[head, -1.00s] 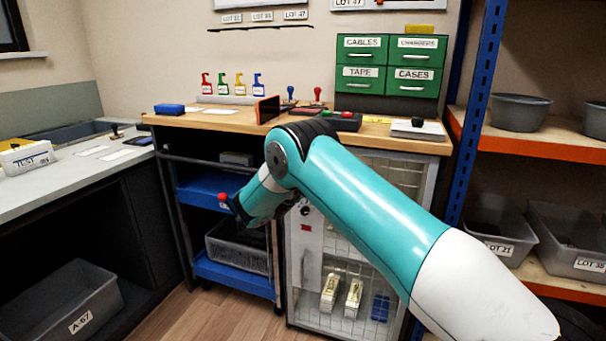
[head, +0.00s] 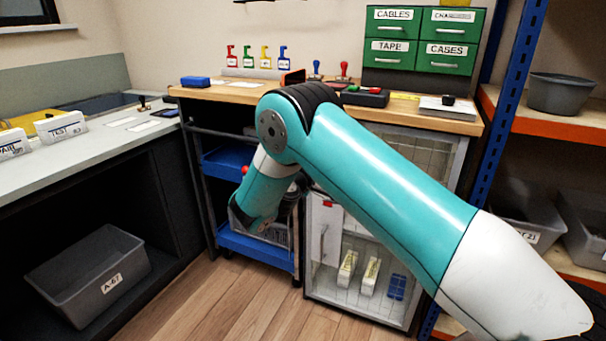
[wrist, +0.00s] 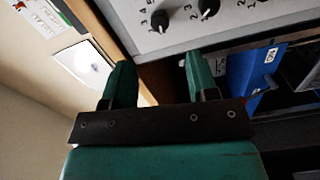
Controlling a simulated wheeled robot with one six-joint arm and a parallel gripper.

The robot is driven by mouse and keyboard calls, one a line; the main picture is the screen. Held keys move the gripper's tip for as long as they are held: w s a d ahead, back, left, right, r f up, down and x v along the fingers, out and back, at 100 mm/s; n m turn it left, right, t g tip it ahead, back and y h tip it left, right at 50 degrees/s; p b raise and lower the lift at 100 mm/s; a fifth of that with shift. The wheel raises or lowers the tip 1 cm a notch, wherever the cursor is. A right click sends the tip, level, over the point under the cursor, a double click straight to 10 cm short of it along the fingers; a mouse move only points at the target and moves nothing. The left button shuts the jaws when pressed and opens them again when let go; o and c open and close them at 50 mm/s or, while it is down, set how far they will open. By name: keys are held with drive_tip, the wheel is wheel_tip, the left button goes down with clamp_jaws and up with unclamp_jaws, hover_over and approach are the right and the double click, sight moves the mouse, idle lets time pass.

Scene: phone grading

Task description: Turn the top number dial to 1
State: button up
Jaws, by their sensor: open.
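Two black pointer dials show on a grey panel (wrist: 185,42) at the top of the wrist view. One dial (wrist: 158,20) is left of centre and the other dial (wrist: 208,8) is to its right, with small numbers around them. I cannot tell which is the top one, and their exact settings are unclear. My gripper (wrist: 160,78) is open and empty, its two green fingers pointing toward the panel, apart from both dials. In the head view my arm hides the dials and the gripper's fingers.
A wire-fronted cabinet (head: 318,268) stands under the wooden worktop (head: 225,95). Beside it is a cart with blue shelves (head: 262,247). A grey bin (head: 95,270) sits low at left, and a blue-posted rack (head: 508,100) stands at right. The wooden floor (head: 200,305) is clear.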

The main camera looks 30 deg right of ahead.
drive_tip(key=b+v, duration=0.7)
drive_tip(key=b, duration=0.8)
drive_tip(key=shift+s+a+b, duration=0.2)
drive_tip(key=shift+a+b, duration=0.1)
